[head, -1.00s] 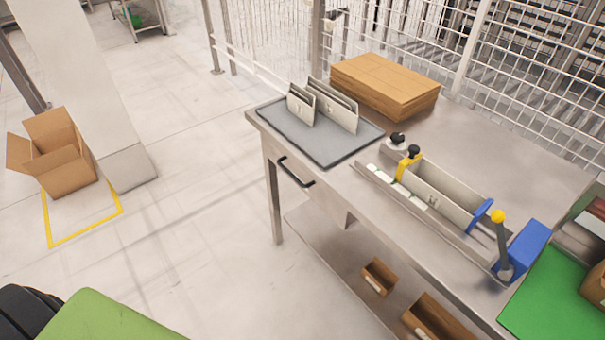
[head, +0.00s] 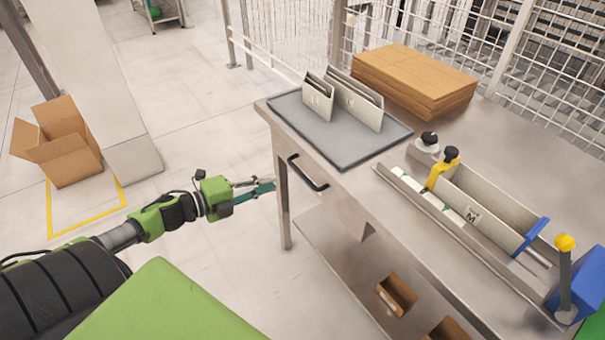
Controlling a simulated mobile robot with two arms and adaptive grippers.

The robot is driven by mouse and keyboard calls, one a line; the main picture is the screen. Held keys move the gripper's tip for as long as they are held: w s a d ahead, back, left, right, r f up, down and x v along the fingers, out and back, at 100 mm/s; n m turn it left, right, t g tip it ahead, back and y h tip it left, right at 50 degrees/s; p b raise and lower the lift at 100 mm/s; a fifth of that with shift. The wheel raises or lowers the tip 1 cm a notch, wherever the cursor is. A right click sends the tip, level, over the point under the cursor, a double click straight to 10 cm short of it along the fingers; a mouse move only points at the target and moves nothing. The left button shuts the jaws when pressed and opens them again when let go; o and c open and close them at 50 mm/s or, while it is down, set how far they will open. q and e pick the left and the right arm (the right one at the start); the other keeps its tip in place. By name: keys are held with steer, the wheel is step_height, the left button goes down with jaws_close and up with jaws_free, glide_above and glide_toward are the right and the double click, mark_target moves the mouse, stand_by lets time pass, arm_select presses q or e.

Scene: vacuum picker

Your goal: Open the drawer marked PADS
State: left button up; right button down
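A drawer front (head: 338,208) sits under the left end of the steel workbench. It has a black bar handle (head: 307,174) and looks closed. I cannot read any PADS marking on it. My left gripper (head: 272,184) reaches in from the left, just left of the handle and apart from it, at the bench's left leg in the picture. Its fingers point right towards the handle. They are small and seen side-on, so their opening is unclear; nothing shows between them. My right gripper is not in view.
On the bench stand a grey tray (head: 372,157) with upright pouches, a cardboard stack (head: 415,78), and a fixture (head: 470,215) with yellow and blue parts. Small bins (head: 396,292) sit on the lower shelf. An open carton (head: 58,145) stands on the floor at left.

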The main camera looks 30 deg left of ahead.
mark_target(299, 174)
arm_select(q)
steer(key=x, duration=1.1)
steer(key=shift+w+f, duration=0.1)
steer(key=shift+w, duration=0.2)
jaws_close()
